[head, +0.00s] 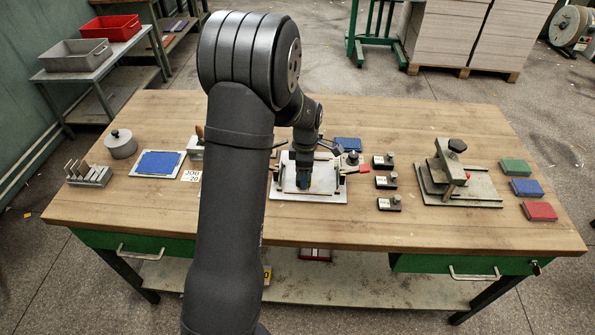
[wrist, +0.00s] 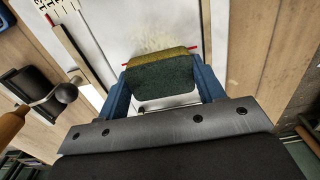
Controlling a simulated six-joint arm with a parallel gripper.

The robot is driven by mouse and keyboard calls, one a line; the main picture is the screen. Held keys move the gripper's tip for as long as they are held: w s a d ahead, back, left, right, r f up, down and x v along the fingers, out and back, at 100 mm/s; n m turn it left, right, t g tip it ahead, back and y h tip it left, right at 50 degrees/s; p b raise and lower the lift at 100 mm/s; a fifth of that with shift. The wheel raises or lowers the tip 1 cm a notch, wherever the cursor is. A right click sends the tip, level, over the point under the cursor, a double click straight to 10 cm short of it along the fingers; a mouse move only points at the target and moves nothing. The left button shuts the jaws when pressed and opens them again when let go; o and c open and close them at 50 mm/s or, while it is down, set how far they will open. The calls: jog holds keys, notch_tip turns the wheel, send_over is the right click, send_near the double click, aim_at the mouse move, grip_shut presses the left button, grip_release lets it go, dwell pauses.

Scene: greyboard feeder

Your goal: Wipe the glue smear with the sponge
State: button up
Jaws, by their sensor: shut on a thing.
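My gripper (head: 304,184) is low over the white board of the fixture (head: 285,193) in the middle of the bench. In the wrist view my gripper (wrist: 161,82) has its blue fingers on either side of a sponge (wrist: 162,78), dark green with a yellow edge, and is shut on it. A faint pale yellowish smear (wrist: 150,43) shows on the white board just beyond the sponge's yellow edge. Whether the sponge touches the board I cannot tell. In the head view the gripper mostly hides the sponge, and the smear cannot be made out.
A dark knob on a lever (wrist: 66,93) stands left of the gripper. A blue pad (head: 347,144) lies behind the fixture. Several small black blocks (head: 386,181) and a clamp fixture (head: 455,190) stand to the right. A blue mat (head: 160,163) lies to the left. The bench front is clear.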

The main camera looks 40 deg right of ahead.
aim_at(292, 178)
jog(key=shift+s+d, duration=0.35)
jog(key=shift+s, duration=0.05)
jog(key=shift+s+d+f, duration=0.1)
jog(key=shift+s+d, duration=1.75)
jog(key=shift+w+a, duration=3.55)
notch_tip(292, 178, up, 8)
jog(key=shift+d, duration=0.1)
